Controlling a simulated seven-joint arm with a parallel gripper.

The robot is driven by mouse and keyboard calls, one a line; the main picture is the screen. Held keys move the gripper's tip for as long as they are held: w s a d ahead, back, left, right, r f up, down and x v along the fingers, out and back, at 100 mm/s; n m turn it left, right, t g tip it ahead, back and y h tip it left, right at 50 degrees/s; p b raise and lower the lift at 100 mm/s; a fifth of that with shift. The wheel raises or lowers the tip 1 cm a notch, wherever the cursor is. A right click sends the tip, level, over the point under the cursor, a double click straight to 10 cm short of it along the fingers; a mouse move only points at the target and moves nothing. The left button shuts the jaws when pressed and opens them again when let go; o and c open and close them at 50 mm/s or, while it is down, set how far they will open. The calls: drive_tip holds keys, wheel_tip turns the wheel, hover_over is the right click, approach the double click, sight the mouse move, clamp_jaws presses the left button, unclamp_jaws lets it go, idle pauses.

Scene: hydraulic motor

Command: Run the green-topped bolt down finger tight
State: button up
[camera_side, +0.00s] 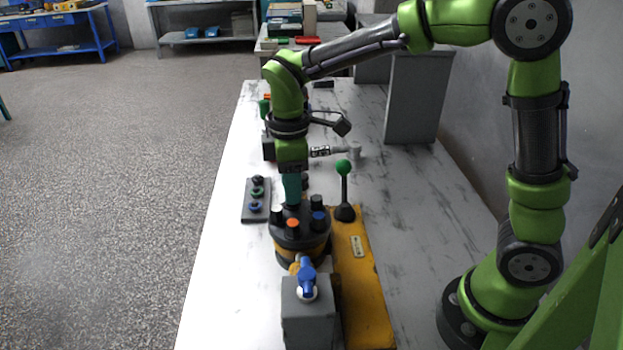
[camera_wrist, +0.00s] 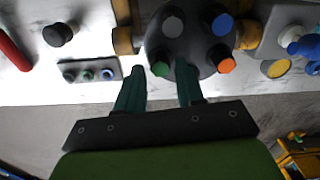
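The motor (camera_side: 299,240) is a dark round body with an orange-brown band and several colour-topped bolts around its upper face. In the wrist view, the green-topped bolt (camera_wrist: 160,69) lies between my two dark green fingertips, with a visible gap on each side. My gripper (camera_wrist: 160,68) is open and points down over the motor's far-left side in the side view (camera_side: 292,200). There my fingers hide the green top. I cannot tell whether the fingertips are level with the bolt top or above it. Neighbouring tops are orange (camera_wrist: 228,66), blue (camera_wrist: 222,25) and grey (camera_wrist: 173,25).
A grey block with a blue valve handle (camera_side: 307,275) stands in front of the motor. A lever with a green knob (camera_side: 344,168) rises from the yellow base (camera_side: 363,285) on the right. A dark plate with several round pieces (camera_side: 252,213) lies left. The near-left table is clear.

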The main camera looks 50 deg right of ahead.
drive_tip(key=shift+r, duration=3.2)
drive_tip(key=shift+w+f+m, duration=0.15)
drive_tip(key=shift+f+m, duration=0.1)
drive_tip(key=shift+m, duration=0.35)
drive_tip(key=s+d+m+t+y, duration=0.1)
drive_tip(key=s+d+m+t, duration=0.2)
drive_tip(key=s+m, duration=0.3)
drive_tip(key=s+d+r+m+t+y, duration=0.1)
drive_tip(key=s+d+m+t, duration=0.2)
drive_tip(key=s+m, duration=0.4)
drive_tip(key=shift+s+d+r+t, duration=0.3)
drive_tip(key=shift+s+t, duration=0.3)
drive_tip(key=shift+s, duration=0.2)
